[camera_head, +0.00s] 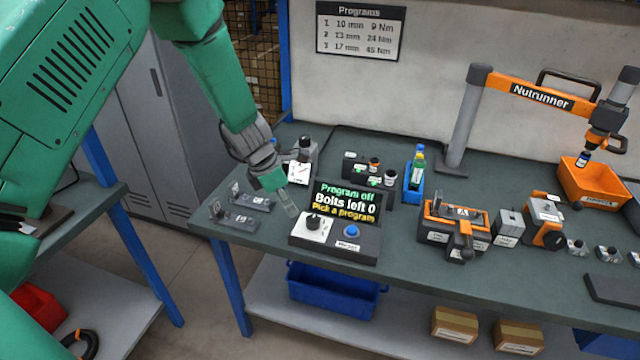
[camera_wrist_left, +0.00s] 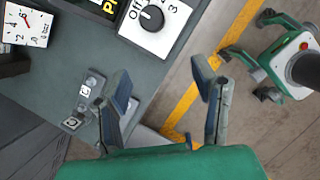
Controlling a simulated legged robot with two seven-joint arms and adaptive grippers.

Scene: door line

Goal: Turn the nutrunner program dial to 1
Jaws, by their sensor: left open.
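The program dial is a black knob (camera_head: 314,222) on a white plate at the left of the control box, near the table's front edge. In the left wrist view the knob (camera_wrist_left: 151,18) sits at the top, with "Off" and "3" readable beside it; its white mark appears to point toward "Off". The display (camera_head: 346,201) behind it reads "Program off", "Bolts left 0", "Pick a program". My left gripper (camera_head: 289,207) hangs just left of the dial, apart from it. Its fingers (camera_wrist_left: 163,82) are spread with nothing between them. My right gripper is in neither view.
A blue button (camera_head: 352,231) is right of the dial. Small grey fixtures (camera_head: 236,220) lie left of my gripper. A clock-like dial (camera_wrist_left: 27,23) shows in the wrist view. The orange nutrunner arm (camera_head: 530,95) stands at the right; a program sign (camera_head: 360,30) hangs behind.

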